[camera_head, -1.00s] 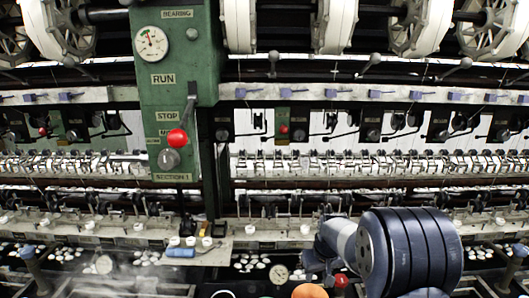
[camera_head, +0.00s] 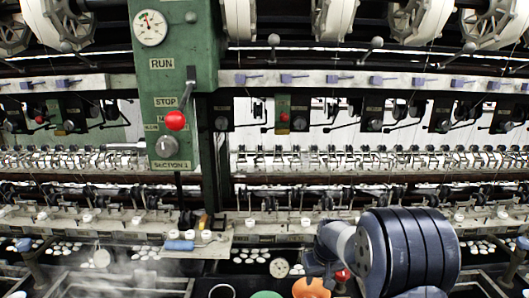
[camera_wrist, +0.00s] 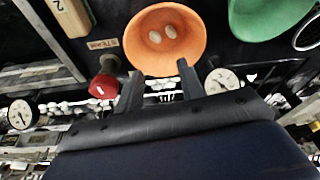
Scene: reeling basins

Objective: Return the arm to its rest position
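My arm (camera_head: 400,250) is folded at the lower right of the head view, in front of the machine. My gripper (camera_wrist: 158,84) shows in the wrist view with its two dark fingers apart and nothing between them. An orange bowl (camera_wrist: 165,28) holding two pale oval pieces is beyond the fingertips; it also shows at the bottom edge of the head view (camera_head: 310,288). I cannot tell the gap between fingers and bowl. The fingers cannot be made out in the head view.
A green bowl (camera_wrist: 268,18) is right of the orange one. A red knob (camera_wrist: 103,87) and a dial (camera_wrist: 222,79) flank the fingers. Steam rises over the left basin.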

